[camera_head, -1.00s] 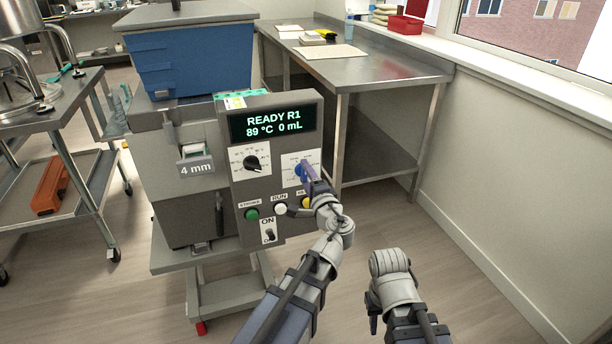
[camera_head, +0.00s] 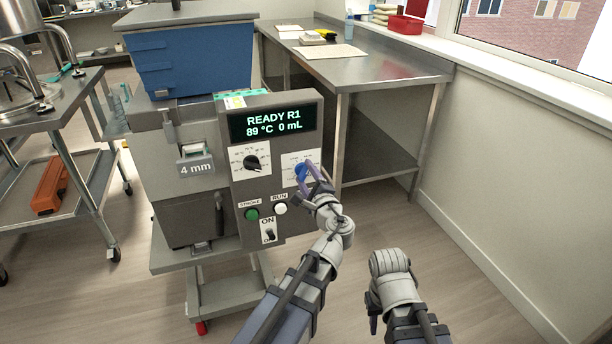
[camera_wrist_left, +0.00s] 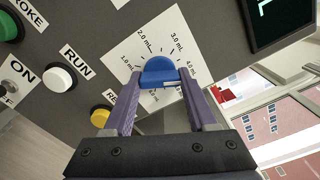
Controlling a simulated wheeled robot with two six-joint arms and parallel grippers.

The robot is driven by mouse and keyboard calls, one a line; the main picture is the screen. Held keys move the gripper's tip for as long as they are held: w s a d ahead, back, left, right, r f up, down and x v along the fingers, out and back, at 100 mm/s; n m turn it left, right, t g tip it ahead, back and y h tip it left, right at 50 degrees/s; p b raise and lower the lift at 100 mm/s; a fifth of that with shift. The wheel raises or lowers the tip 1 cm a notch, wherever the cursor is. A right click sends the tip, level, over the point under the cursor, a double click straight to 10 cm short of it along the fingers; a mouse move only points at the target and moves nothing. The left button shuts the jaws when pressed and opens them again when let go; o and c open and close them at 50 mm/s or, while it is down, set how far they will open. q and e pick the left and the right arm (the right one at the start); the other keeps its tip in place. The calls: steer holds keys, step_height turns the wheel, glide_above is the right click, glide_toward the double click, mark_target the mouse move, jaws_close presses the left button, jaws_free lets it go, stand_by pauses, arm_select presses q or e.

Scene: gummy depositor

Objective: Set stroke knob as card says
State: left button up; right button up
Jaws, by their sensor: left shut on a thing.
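The blue stroke knob (camera_head: 300,171) sits on a white dial plate on the machine's grey front panel. My left gripper (camera_head: 309,176) has its two purple fingers on either side of it. In the left wrist view the fingers close on the sides of the blue knob (camera_wrist_left: 158,70). Marks from 1.0 mL to 4.0 mL show around it; its pointer is not clear. The display (camera_head: 273,122) reads READY R1, 89 °C, 0 mL. My right gripper (camera_head: 374,318) hangs low at the right, away from the machine, its fingers mostly hidden.
A black knob (camera_head: 253,164) is left of the blue one. Below are a green button (camera_head: 252,214), a white RUN button (camera_head: 280,208) and an ON switch (camera_head: 269,236). The yellow button (camera_wrist_left: 100,117) shows near a finger. A steel table (camera_head: 375,72) stands behind right.

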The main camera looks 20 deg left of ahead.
arm_select(q)
steer(key=o, duration=1.4)
steer(key=shift+c, duration=0.2)
